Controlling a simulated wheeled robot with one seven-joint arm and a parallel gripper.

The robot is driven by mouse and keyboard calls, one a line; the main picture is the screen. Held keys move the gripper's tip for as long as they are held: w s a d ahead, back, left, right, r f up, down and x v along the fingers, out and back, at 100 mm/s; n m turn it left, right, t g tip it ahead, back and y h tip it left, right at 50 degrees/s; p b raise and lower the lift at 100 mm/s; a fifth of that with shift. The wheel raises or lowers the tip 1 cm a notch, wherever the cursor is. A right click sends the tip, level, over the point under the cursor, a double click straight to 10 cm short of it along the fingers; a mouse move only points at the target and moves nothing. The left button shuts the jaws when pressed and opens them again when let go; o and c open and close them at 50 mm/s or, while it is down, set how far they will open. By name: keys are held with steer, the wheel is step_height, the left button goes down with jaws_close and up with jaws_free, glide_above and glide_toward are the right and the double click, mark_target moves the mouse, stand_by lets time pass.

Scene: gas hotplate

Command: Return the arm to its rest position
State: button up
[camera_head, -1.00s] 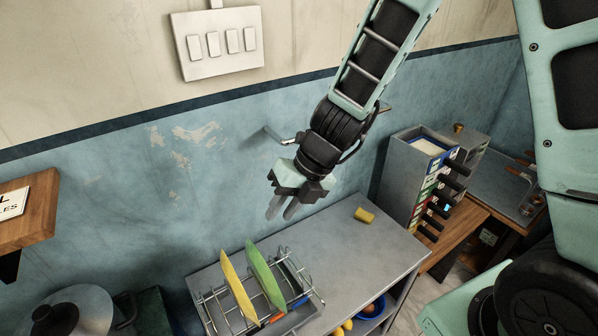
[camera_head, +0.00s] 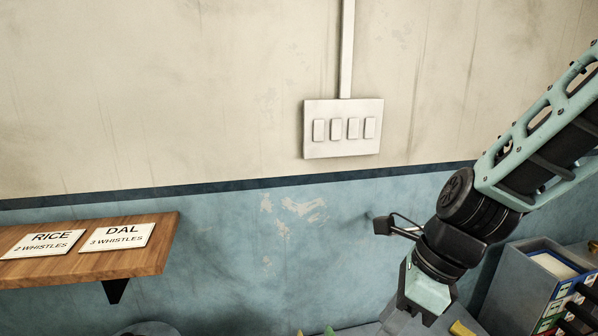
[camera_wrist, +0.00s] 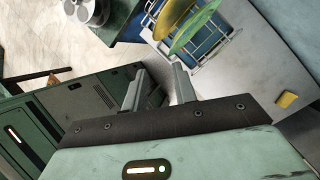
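In the wrist view, my gripper (camera_wrist: 158,80) has its two grey fingers apart with nothing held between them. It hangs above the side of a grey-green cabinet and the dish rack area. In the head view, my arm (camera_head: 540,150) comes in from the right and bends down at the wrist. The mint gripper body shows at the bottom edge there, and its fingertips are out of frame.
A dish rack (camera_wrist: 212,45) holds green and yellow plates (camera_wrist: 192,30). A yellow sponge (camera_wrist: 287,99) lies on the grey counter. A wooden shelf (camera_head: 150,258) with signs is at left, a switch plate (camera_head: 343,140) on the wall, and a file box (camera_head: 525,285) at right.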

steer(key=s+f+n+h+b, duration=0.1)
steer(key=s+n, duration=0.3)
steer(key=n, duration=0.6)
steer(key=s+f+n+h+b, duration=0.1)
steer(key=s+f+n+b, duration=0.2)
steer(key=n, duration=0.7)
steer(key=s+f+n+h+b, duration=0.2)
steer(key=s+n, duration=0.3)
steer(key=n, duration=0.6)
steer(key=shift+s+b, duration=0.15)
steer(key=shift+b, duration=0.6)
